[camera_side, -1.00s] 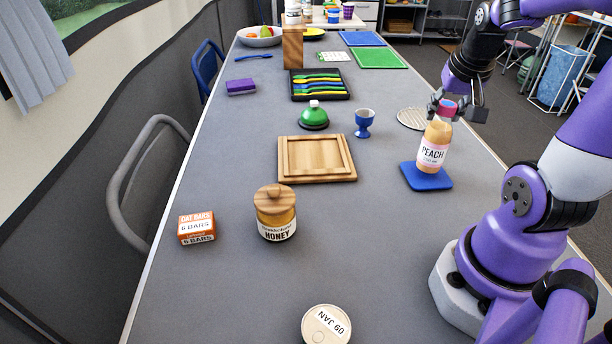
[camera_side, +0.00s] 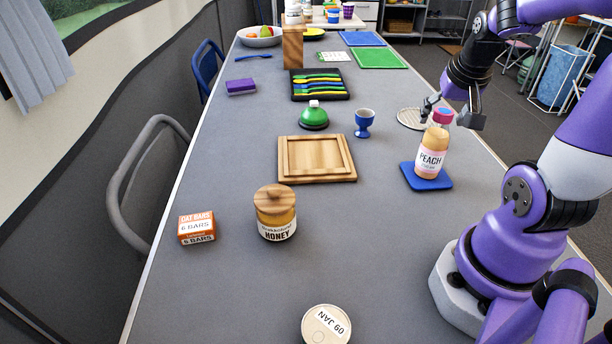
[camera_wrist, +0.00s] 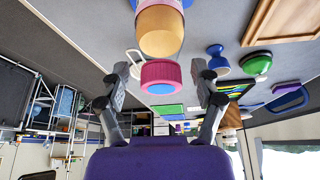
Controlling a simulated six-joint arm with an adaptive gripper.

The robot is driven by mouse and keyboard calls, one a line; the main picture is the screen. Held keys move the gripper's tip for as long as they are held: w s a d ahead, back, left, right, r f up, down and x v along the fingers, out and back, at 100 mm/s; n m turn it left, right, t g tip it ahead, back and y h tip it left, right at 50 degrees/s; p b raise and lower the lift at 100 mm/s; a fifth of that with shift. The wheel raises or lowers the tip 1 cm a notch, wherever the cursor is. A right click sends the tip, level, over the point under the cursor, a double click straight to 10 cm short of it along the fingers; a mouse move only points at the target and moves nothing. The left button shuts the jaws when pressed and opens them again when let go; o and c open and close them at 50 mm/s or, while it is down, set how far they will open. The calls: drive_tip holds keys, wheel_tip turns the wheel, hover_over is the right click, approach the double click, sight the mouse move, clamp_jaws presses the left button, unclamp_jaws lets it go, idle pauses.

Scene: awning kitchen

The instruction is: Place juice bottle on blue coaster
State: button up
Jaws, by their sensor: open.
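The juice bottle (camera_side: 431,158), peach-coloured with a "PEACH" label and a pink and blue cap, stands upright on the blue coaster (camera_side: 410,182) near the table's right side. In the wrist view the bottle (camera_wrist: 160,30) hangs from the top of the picture with its cap (camera_wrist: 161,76) toward my gripper. My gripper (camera_side: 450,112) is open around the level of the cap, with a finger to either side. In the wrist view the fingers of my gripper (camera_wrist: 160,82) are spread wide, with gaps between them and the cap.
A wooden tray (camera_side: 349,178), a blue egg cup (camera_side: 364,122) and a green bell (camera_side: 314,118) stand left of the bottle. A honey jar (camera_side: 276,226) is at front left. The table in front of the coaster is clear.

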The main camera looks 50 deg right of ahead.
drive_tip(key=v, duration=1.1)
drive_tip(key=w+a+f+n+t+y, duration=0.1)
drive_tip(key=w+a+f+n+y, duration=0.1)
drive_tip(key=a+n, duration=0.3)
drive_tip(key=w+a+f+n+t+y, duration=0.1)
drive_tip(key=w+a+f+n, duration=0.2)
drive_tip(key=a, duration=0.9)
drive_tip(key=n, duration=0.2)
drive_tip(key=shift+a+n+t+y, duration=0.2)
drive_tip(key=shift+n+t+y, duration=0.2)
